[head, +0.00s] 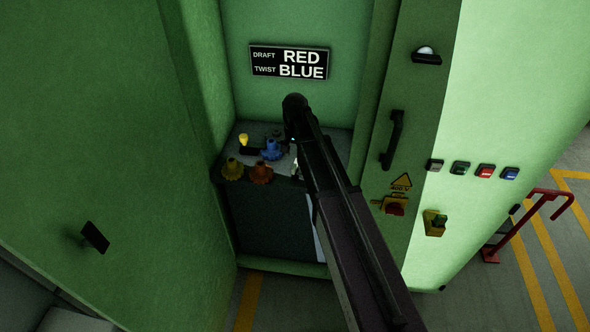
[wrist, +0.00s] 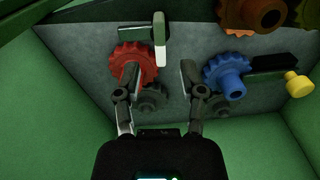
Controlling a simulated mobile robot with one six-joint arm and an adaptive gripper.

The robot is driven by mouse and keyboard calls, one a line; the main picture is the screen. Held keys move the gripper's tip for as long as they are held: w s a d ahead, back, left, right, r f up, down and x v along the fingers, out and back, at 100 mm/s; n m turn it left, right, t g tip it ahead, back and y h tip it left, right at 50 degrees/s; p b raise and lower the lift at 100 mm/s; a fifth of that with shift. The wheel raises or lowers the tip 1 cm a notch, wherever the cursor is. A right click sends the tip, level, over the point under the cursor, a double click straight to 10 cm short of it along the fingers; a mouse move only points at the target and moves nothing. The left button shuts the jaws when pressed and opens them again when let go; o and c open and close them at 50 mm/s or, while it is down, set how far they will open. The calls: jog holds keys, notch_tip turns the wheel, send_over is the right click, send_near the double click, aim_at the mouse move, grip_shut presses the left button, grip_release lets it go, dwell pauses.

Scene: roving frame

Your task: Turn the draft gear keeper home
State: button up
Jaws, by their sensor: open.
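A plate (head: 235,148) on the sign reads DRAFT RED and TWIST BLUE. In the wrist view the red gear (wrist: 132,62) sits left of centre on the grey panel (wrist: 90,50). In the head view my arm hides the red gear and most of the lever.
The blue gear (wrist: 226,75) is right of my gripper, with a black bar and yellow knob (wrist: 298,85) beside it. An orange gear (wrist: 252,14) is at the top. Dark grey gears lie below the red and blue ones. Green walls (head: 205,60) enclose the recess closely.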

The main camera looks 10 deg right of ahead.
aim_at(295, 164)
jog(key=shift+f+b, duration=2.75)
jog(key=shift+f, duration=0.3)
grip_shut()
